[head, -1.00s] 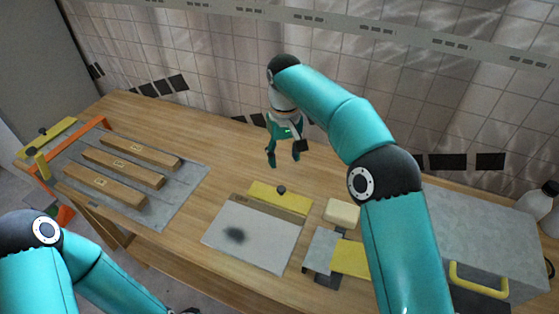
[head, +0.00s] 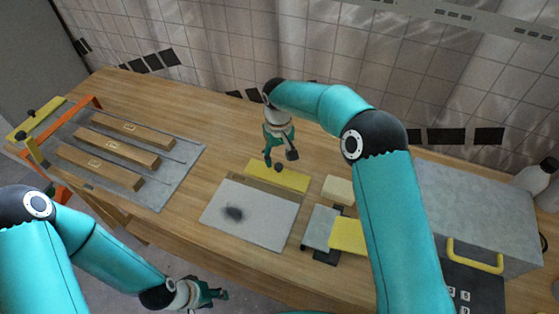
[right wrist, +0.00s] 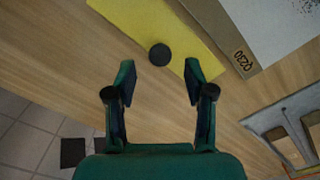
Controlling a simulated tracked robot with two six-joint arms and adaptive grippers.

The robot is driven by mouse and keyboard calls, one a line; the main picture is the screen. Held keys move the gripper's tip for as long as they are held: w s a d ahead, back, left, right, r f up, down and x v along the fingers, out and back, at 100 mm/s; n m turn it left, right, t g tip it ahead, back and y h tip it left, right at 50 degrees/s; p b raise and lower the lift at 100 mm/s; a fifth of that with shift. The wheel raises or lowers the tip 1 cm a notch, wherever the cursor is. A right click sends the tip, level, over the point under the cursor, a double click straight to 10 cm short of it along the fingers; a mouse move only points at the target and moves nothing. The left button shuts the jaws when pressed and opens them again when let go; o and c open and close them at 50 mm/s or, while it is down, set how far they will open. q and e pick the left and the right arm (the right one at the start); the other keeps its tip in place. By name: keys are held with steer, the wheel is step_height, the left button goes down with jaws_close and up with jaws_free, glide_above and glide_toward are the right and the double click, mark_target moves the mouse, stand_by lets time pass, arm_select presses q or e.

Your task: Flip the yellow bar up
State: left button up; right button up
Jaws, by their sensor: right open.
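A yellow bar (head: 280,177) with a black knob (head: 278,167) lies flat along the back edge of a pale panel (head: 250,214) with a dark smudge. The bar and knob (right wrist: 160,54) also show in the right wrist view. My right gripper (head: 279,157) is open and empty above the bar. In the right wrist view its fingertips (right wrist: 160,75) are spread to either side of the knob's line, with the knob just ahead; contact cannot be told. My left gripper (head: 215,294) is low at the table's front edge, and its jaws are unclear.
Wooden blocks (head: 115,142) lie on a grey mat at left, beside an orange frame and another yellow bar (head: 35,118) with a black knob. Right of the panel are a cream block (head: 339,189) and a yellow plate (head: 348,237). A grey box (head: 480,215) stands far right.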

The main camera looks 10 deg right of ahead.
mark_target(279, 166)
steer(key=shift+f, duration=1.65)
steer(key=shift+s, duration=0.1)
